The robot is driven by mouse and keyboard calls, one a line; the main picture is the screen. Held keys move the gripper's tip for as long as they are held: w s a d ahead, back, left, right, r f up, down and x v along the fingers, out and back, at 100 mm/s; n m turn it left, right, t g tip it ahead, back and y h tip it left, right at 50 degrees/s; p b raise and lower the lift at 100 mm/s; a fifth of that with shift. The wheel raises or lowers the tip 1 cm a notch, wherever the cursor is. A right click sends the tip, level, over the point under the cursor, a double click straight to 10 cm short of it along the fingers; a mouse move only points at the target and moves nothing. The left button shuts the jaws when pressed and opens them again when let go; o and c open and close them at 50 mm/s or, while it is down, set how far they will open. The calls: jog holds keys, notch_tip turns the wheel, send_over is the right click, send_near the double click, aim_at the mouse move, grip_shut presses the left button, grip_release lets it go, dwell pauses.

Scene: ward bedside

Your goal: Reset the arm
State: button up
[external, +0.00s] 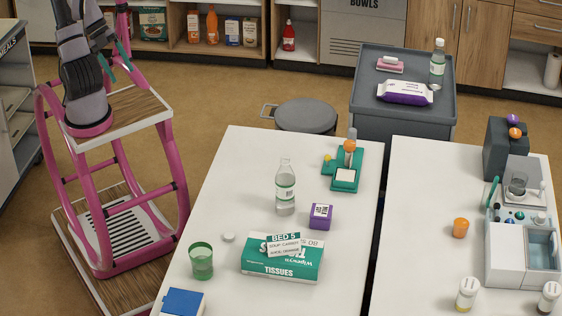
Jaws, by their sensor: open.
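My arm rises from the pink-framed stand at the upper left and is folded close above it. My gripper (121,72) appears as two teal fingers beside the arm, spread apart with nothing between them. It is well away from the tables and touches nothing that I can see. The top of the arm is cut off by the picture's upper edge.
The left table (243,168) holds a clear bottle (285,190), a tissue box (270,265), a purple box (320,217), a green cup (201,262) and a teal device (345,178). A stool (306,117) and grey cart (403,117) stand behind. Floor right of my stand is clear.

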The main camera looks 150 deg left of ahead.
jog(key=shift+s+d+f+n+t+h, duration=0.1)
jog(key=shift+s+d+n+t+h, duration=0.05)
jog(key=shift+s+d, duration=0.3)
jog(key=shift+s+d+n+t+h, duration=0.15)
jog(key=shift+s+d, duration=0.05)
jog(key=shift+s, duration=0.35)
